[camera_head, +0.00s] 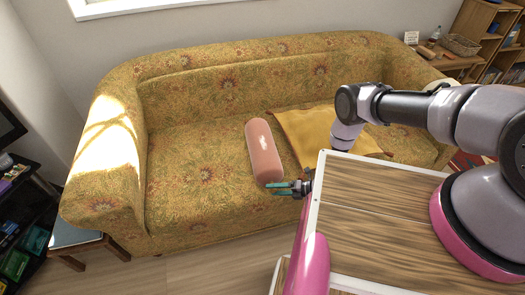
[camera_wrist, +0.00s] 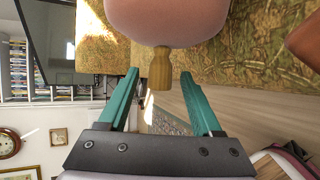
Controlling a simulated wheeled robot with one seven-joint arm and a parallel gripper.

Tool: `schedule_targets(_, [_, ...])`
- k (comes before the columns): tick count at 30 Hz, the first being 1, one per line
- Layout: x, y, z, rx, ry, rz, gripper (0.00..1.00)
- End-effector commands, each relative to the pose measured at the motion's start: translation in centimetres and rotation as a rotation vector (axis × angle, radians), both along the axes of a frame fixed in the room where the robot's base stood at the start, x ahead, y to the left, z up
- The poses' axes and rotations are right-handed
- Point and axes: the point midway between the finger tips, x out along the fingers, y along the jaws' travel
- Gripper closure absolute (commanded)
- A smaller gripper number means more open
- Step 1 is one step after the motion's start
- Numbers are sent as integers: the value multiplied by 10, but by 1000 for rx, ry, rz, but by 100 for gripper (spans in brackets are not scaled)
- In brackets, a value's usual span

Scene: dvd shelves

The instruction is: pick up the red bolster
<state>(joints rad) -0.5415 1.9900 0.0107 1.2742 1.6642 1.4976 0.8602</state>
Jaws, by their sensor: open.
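The red bolster (camera_head: 263,150), a pinkish-red cylinder with rounded ends, lies on the sofa seat (camera_head: 195,180), its near end close to the seat's front edge. My gripper (camera_head: 271,189) has teal fingers, spread and empty, just at the bolster's near end. In the wrist view the bolster's rounded end (camera_wrist: 165,20) fills the top middle, beyond the fingertips. A tan wooden knob-like piece (camera_wrist: 160,68) shows below that end, between the fingertips. I cannot tell whether it is joined to the bolster or touched by the fingers.
A yellow cushion (camera_head: 318,137) lies right of the bolster. The patterned sofa's back and arms enclose the seat. A small side table (camera_head: 80,240) stands at left, a dark shelf (camera_head: 25,215) beside it. The seat left of the bolster is clear.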

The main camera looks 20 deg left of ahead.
Motion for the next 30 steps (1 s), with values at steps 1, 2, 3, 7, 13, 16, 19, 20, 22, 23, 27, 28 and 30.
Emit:
schedule_targets(1, [-1, 6, -2, 1, -2, 3, 34])
schedule_targets(2, [0, 8, -3, 1, -2, 2, 34])
schedule_targets(3, [-1, 10, -3, 1, -1, 0, 34])
schedule_targets(7, [-1, 12, -4, 1, 0, 0, 34])
schedule_targets(13, [0, 11, -4, 1, 0, -1, 64])
schedule_targets(16, [0, 11, -4, 1, 0, -1, 100])
schedule_targets(19, [0, 11, -4, 1, 0, -1, 100])
schedule_targets(20, [0, 11, -4, 1, 0, -1, 100])
schedule_targets(22, [0, 11, -4, 1, 0, -1, 100])
schedule_targets(23, [0, 11, -4, 1, 0, -1, 100])
schedule_targets(27, [0, 11, -4, 1, 0, -1, 100])
schedule_targets(28, [0, 11, -4, 1, 0, -1, 100])
schedule_targets(30, [0, 11, -4, 1, 0, -1, 100])
